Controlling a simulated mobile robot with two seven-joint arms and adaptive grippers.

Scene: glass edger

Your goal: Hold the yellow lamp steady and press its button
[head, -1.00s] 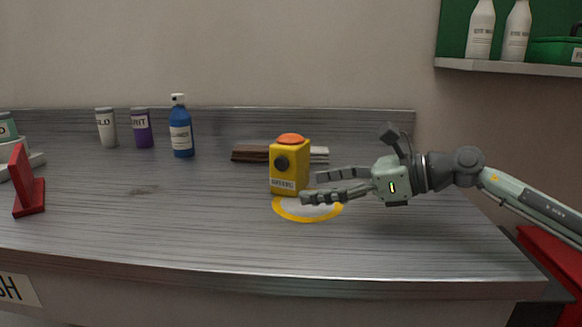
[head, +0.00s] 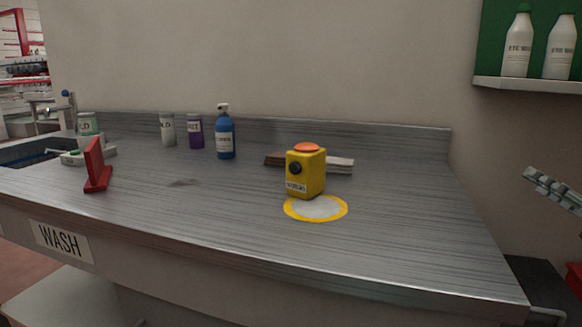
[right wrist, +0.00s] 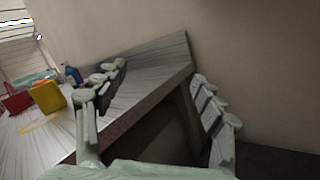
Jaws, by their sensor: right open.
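The yellow lamp (head: 308,175) stands upright on the grey bench top. It has an orange-red dome on top, a dark round button on its front and a label below. It stands at the back edge of a yellow-ringed pale disc (head: 317,208). My right gripper (head: 553,188) is at the far right edge of the head view, off the bench and well apart from the lamp. In the right wrist view its fingers (right wrist: 155,110) are spread wide with nothing between them, and the lamp (right wrist: 48,96) is at the left. My left gripper is not in view.
A blue spray bottle (head: 225,134), a purple jar (head: 195,131) and a white jar (head: 167,129) stand at the back. Dark and pale bars (head: 340,165) lie behind the lamp. A red stand (head: 97,165) is at left. The bench front is clear.

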